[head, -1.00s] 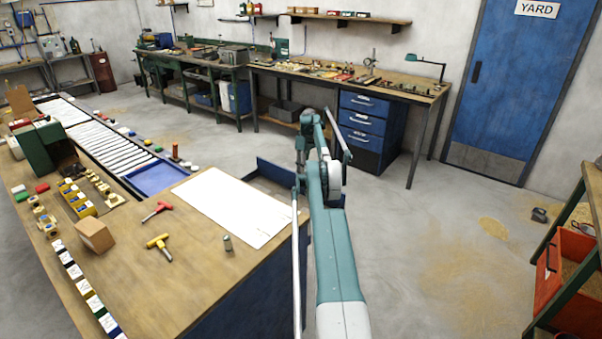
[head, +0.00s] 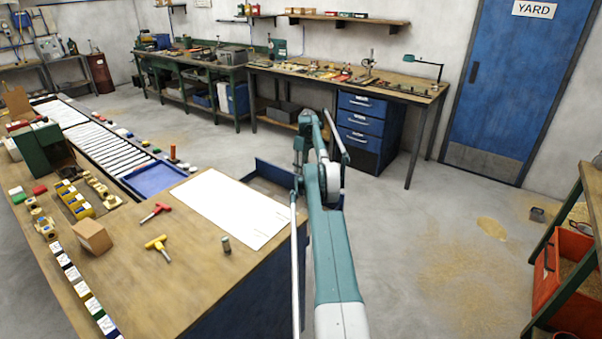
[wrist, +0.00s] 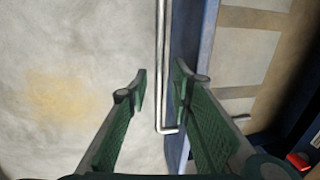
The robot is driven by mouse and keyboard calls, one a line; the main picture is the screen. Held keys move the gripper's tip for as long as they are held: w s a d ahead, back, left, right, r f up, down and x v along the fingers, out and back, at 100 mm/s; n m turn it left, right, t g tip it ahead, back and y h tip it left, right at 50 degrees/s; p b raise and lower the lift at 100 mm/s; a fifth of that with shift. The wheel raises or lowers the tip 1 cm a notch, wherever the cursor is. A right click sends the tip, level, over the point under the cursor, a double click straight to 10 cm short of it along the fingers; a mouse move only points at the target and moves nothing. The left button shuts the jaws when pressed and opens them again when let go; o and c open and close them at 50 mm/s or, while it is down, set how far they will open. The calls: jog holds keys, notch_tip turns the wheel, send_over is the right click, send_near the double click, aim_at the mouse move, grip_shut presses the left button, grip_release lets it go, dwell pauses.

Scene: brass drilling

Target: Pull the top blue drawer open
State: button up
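A blue drawer (head: 270,172) stands pulled out from the side of the near bench, its front panel and part of its grey inside showing in the head view. In the wrist view its blue front edge (wrist: 205,40) runs up the picture, with a silver bar handle (wrist: 161,60) on its left side. My gripper (wrist: 162,80) is open. The handle shows between its green fingers, and the right finger overlaps the blue front. I cannot tell how deep the handle lies between them. In the head view my arm hides part of the drawer and its handle.
The near bench carries a white sheet (head: 232,208), a yellow-handled tool (head: 159,247), a red-handled tool (head: 155,212) and a cardboard box (head: 93,237). A blue cabinet (head: 362,124) with shut drawers stands under the far bench. The floor between is clear.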

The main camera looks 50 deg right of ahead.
jog(key=shift+r, duration=0.1)
notch_tip(320, 180, up, 10)
dwell(0.6)
jog(key=shift+w, duration=0.1)
dwell(0.6)
